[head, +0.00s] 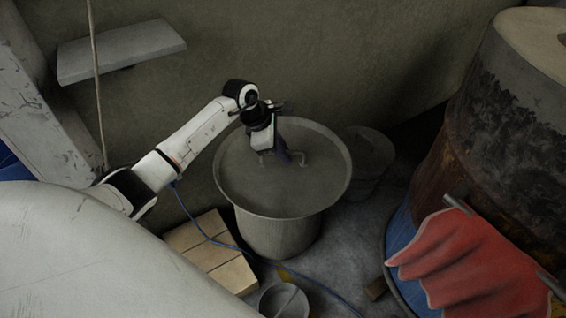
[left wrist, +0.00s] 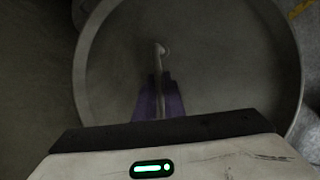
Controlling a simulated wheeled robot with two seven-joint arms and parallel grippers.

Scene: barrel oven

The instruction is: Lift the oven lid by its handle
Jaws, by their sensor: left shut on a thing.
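The round grey oven lid (head: 250,194) lies on a cylindrical metal barrel (head: 278,236) in the middle of the head view. Its raised rim also shows in the left wrist view (left wrist: 84,70). A thin bar handle (head: 300,160) stands up from the lid's middle; one end of it shows in the left wrist view (left wrist: 161,48). My left gripper (head: 281,154) reaches down over the lid from the left. Its purple fingers (left wrist: 160,98) are shut around the handle, hiding part of it. My right gripper is in neither view.
A large rusty barrel (head: 510,130) with a red cloth (head: 475,265) stands at the right. Pale bricks (head: 210,250) and a small bucket (head: 284,300) are on the floor in front. A blue cable (head: 205,232) runs past the bricks. A shelf (head: 120,50) is on the back wall.

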